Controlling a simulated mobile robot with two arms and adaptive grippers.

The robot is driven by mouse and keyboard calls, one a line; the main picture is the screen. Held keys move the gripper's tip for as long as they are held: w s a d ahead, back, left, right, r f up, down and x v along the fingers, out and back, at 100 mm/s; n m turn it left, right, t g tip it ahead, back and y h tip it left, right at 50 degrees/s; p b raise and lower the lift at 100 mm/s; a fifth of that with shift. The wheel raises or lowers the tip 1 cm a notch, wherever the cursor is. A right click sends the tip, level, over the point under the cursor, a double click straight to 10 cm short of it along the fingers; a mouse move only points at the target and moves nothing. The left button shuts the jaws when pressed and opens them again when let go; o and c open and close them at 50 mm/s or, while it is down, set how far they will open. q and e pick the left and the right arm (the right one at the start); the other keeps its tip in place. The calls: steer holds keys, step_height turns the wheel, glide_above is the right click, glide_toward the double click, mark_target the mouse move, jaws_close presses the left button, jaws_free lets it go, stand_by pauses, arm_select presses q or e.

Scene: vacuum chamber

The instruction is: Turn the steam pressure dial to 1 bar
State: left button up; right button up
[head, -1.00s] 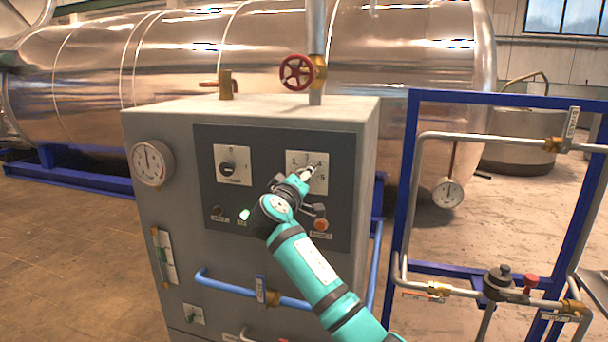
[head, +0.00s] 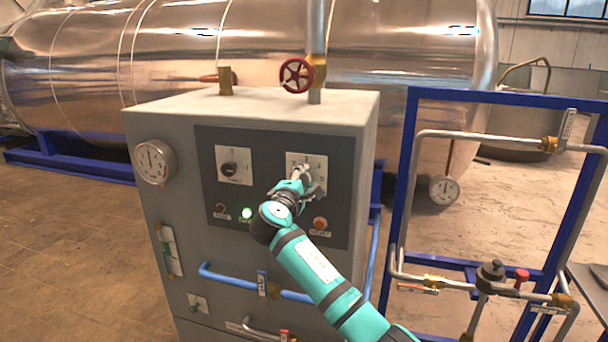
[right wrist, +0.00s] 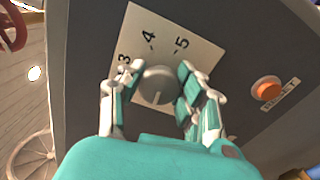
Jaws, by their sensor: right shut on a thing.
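The dial's white scale plate (head: 309,161) is on the dark front panel of the grey cabinet, right of centre. In the right wrist view the plate (right wrist: 163,38) shows the numbers 3, 4 and 5 around a round grey dial knob (right wrist: 156,88). My right gripper (head: 303,172) is at the plate. In the right wrist view the right gripper (right wrist: 150,92) has its fingers on both sides of the knob, shut on it. The low part of the scale is hidden behind the gripper. I cannot read the dial's setting. My left gripper is not in view.
A second plate with a black selector knob (head: 229,168) sits left of the dial. An orange button (right wrist: 268,88) is beside the dial plate. A green lamp (head: 246,213) glows below. A red valve wheel (head: 296,75) stands above the cabinet. A blue pipe frame (head: 409,170) is at right.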

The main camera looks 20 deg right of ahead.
steer(key=shift+f+n, duration=0.15)
steer(key=shift+n, duration=0.15)
stand_by(0.4)
steer(key=o, duration=1.2)
steer(key=shift+a, duration=0.1)
steer(key=v, duration=1.2)
